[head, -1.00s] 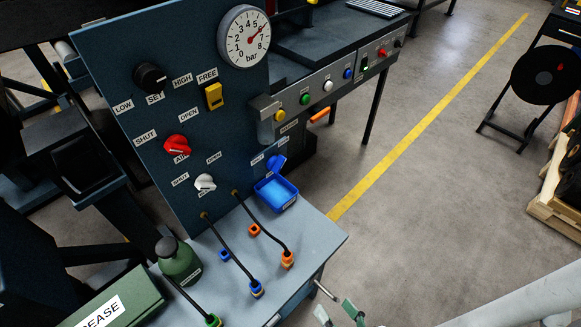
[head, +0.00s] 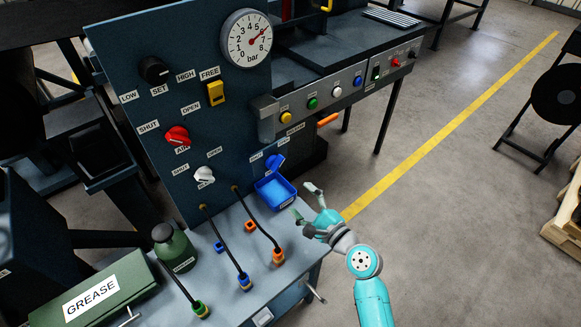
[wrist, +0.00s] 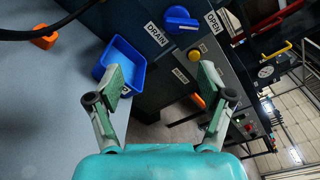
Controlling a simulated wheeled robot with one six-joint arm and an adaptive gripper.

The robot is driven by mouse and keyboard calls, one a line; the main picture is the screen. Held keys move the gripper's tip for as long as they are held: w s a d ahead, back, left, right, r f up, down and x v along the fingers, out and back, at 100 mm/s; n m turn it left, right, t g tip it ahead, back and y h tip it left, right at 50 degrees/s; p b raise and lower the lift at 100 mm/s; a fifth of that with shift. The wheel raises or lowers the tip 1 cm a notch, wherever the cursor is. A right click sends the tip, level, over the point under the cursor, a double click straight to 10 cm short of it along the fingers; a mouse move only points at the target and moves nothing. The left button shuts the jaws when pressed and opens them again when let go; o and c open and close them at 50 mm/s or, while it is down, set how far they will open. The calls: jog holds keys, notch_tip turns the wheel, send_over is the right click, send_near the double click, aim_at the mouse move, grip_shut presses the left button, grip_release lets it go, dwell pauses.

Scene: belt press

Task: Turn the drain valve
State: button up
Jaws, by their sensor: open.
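The drain valve is a blue knob (head: 275,163) low on the right edge of the dark blue panel, above a blue tray (head: 268,196). In the wrist view the blue knob (wrist: 180,20) is at the top, between a DRAIN label (wrist: 157,34) and an OPEN label (wrist: 214,22). My gripper (head: 306,202) is open and empty, to the right of the tray and lower right of the knob. In the wrist view the two fingers of my gripper (wrist: 170,85) are spread wide, with the knob beyond them and apart from them.
The panel carries a red knob (head: 177,136), a white knob (head: 204,175), a yellow switch (head: 216,94) and a gauge (head: 247,37). Hoses with coloured ends and a green bottle (head: 174,247) stand on the bench. Open floor lies to the right.

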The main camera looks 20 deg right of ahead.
aim_at(280, 165)
jog(key=shift+m+y, duration=0.3)
jog(key=shift+m, duration=0.2)
jog(key=w+r, duration=0.1)
jog(key=w, duration=0.3)
jog(key=w+a, duration=0.1)
jog(key=w, duration=0.3)
jog(key=w+a+r, duration=0.1)
jog(key=w, duration=0.3)
jog(key=shift+w+r, duration=0.15)
jog(key=shift+r, duration=0.15)
jog(key=shift+c, duration=0.2)
jog(key=c, duration=1.1)
